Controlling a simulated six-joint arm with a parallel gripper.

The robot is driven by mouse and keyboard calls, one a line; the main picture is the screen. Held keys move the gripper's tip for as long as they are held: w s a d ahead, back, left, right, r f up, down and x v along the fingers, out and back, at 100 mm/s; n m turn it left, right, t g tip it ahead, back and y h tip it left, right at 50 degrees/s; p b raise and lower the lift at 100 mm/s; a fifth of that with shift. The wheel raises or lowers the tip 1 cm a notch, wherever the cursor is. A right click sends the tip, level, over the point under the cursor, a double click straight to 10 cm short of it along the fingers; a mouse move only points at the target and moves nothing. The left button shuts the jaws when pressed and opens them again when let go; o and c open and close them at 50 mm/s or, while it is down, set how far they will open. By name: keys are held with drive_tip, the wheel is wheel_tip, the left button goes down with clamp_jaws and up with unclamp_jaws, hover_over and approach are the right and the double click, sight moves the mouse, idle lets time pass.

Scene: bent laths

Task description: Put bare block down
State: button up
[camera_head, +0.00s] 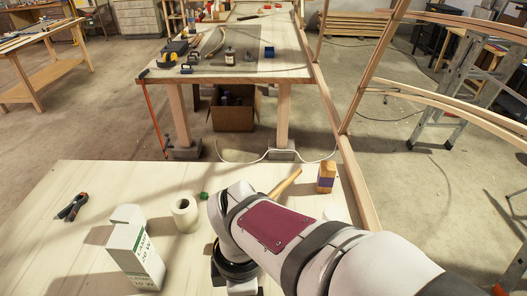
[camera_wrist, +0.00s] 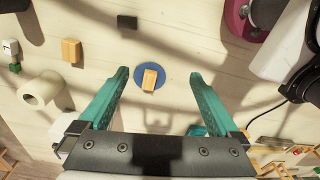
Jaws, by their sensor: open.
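In the wrist view, a small plain wooden block (camera_wrist: 149,80) rests on a round blue disc (camera_wrist: 140,72) on the pale tabletop. My gripper (camera_wrist: 159,75) is open, its two teal fingers wide apart with the block in the gap between their tips as seen here. Neither finger appears to touch the block; the height of the fingers above it is hard to judge. A second plain wooden block (camera_wrist: 71,50) lies on the table to the upper left. In the head view my arm hides the disc, and the gripper's fingers are not visible.
A white roll (camera_head: 185,213), a white carton (camera_head: 134,252), a green piece (camera_head: 204,196) and black pliers (camera_head: 72,206) are on the table. A wooden block with a purple band (camera_head: 326,178) stands near the far right edge. A dark block (camera_wrist: 127,22) lies beyond the disc.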

drive_tip(key=s+d+r+m, duration=0.1)
drive_tip(key=s+d+m, duration=0.3)
drive_tip(key=m, duration=0.8)
drive_tip(key=s+d+r+m+y, duration=0.1)
drive_tip(key=s+d+m, duration=0.3)
drive_tip(key=m, duration=0.9)
drive_tip(key=d, duration=0.2)
drive_tip(key=shift+s+d+r, duration=0.2)
drive_tip(key=shift+s+d, duration=0.1)
drive_tip(key=shift+d, duration=0.05)
